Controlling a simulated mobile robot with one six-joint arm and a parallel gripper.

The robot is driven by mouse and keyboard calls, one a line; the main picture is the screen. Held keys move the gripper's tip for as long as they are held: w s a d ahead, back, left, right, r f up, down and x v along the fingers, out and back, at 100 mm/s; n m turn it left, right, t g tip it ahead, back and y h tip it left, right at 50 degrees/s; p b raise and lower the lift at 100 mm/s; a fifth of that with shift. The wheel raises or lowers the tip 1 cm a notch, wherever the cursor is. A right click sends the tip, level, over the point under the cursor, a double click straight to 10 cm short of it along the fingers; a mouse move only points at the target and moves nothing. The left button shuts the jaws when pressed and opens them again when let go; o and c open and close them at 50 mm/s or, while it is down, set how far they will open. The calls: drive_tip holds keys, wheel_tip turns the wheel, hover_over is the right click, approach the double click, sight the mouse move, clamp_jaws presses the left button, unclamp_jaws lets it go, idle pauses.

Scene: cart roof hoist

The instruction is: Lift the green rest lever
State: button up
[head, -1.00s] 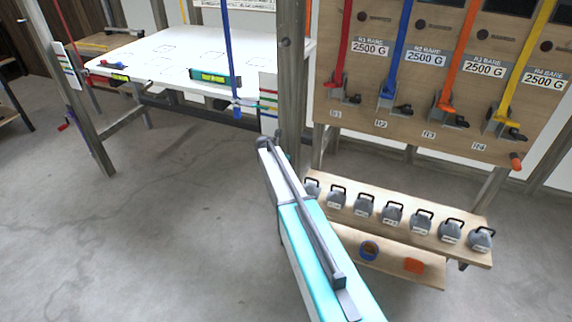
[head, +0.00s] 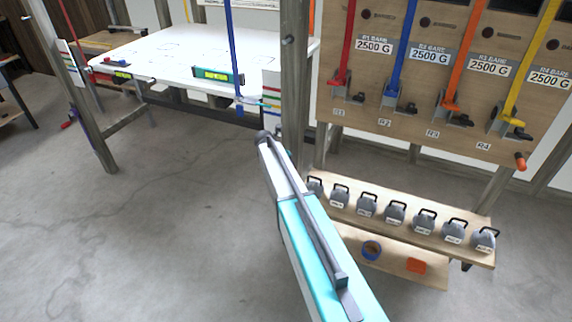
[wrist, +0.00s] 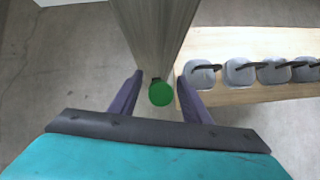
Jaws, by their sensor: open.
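The green rest lever shows in the wrist view as a round green knob (wrist: 161,94) at the lower end of a wooden post (wrist: 158,35). My gripper (wrist: 158,78) is open, with one dark finger on each side of the knob. The knob appears between the fingers, nearer the right one; I cannot tell how deep it is between them. In the head view my arm reaches up to the foot of the post (head: 293,80). There the lever and the gripper's fingers are hidden behind the arm.
A wooden shelf (head: 455,208) with several grey weights (head: 396,213) stands close to the right of my gripper. Above it is a board (head: 345,110) with red, blue, orange and yellow straps. A white table (head: 150,50) is at the back left. The floor at left is clear.

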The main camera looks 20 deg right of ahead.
drive_tip(key=b+v, duration=0.2)
drive_tip(key=v, duration=0.8)
drive_tip(key=shift+a+r, duration=0.2)
drive_tip(key=shift+r, duration=0.05)
drive_tip(key=shift+s, duration=0.15)
drive_tip(key=shift+c, duration=0.4)
